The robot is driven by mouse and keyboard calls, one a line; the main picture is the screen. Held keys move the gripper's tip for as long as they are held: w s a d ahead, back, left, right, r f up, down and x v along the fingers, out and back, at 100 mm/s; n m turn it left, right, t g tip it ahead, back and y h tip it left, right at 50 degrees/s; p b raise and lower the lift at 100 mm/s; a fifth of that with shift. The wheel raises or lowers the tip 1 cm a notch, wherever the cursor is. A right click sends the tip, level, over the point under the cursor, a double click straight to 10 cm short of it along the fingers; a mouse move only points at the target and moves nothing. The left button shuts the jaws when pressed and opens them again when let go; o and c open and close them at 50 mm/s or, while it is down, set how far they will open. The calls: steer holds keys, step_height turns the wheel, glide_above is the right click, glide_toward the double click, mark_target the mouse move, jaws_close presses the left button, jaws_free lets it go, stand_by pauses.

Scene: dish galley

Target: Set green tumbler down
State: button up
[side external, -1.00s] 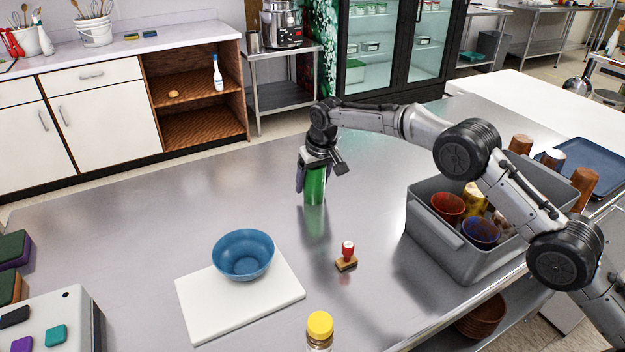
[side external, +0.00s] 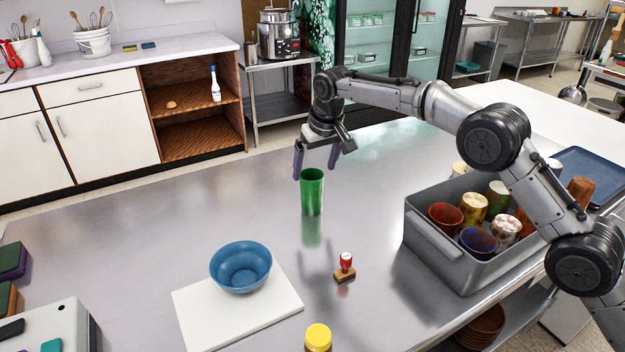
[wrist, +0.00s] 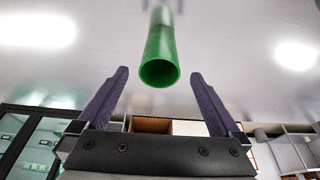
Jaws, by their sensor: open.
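The green tumbler (side external: 312,192) stands upright on the steel table (side external: 130,215), mouth up. My gripper (side external: 316,172) is open above it, its fingers spread and clear of the tumbler. In the wrist view the tumbler (wrist: 160,58) shows beyond the fingertips, between the lines of the two purple-grey fingers, and nothing is held between the fingers (wrist: 158,72).
A grey bin (side external: 432,240) with several cups stands to the right. A stamp with a red handle (side external: 346,264), a white board (side external: 205,312) with a blue bowl (side external: 240,268) and a yellow-capped jar (side external: 318,338) are nearer. The table left of the tumbler is clear.

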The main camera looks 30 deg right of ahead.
steer(key=shift+v, duration=1.25)
steer(key=s+d+r+t, duration=0.1)
steer(key=s+d+r, duration=0.5)
steer(key=s, duration=0.4)
steer(key=s+d+r, duration=0.4)
steer(key=s+r, duration=0.3)
steer(key=s, duration=0.2)
steer(key=s+d+f, duration=0.1)
steer(key=s+f, duration=0.1)
steer(key=s, duration=0.7)
steer(key=s+d+f, duration=0.2)
steer(key=s+f, duration=0.1)
steer(key=s, duration=0.6)
steer(key=s+d+f+t, duration=0.1)
steer(key=s+d+f, duration=0.1)
steer(key=s, duration=0.8)
steer(key=shift+f, duration=0.5)
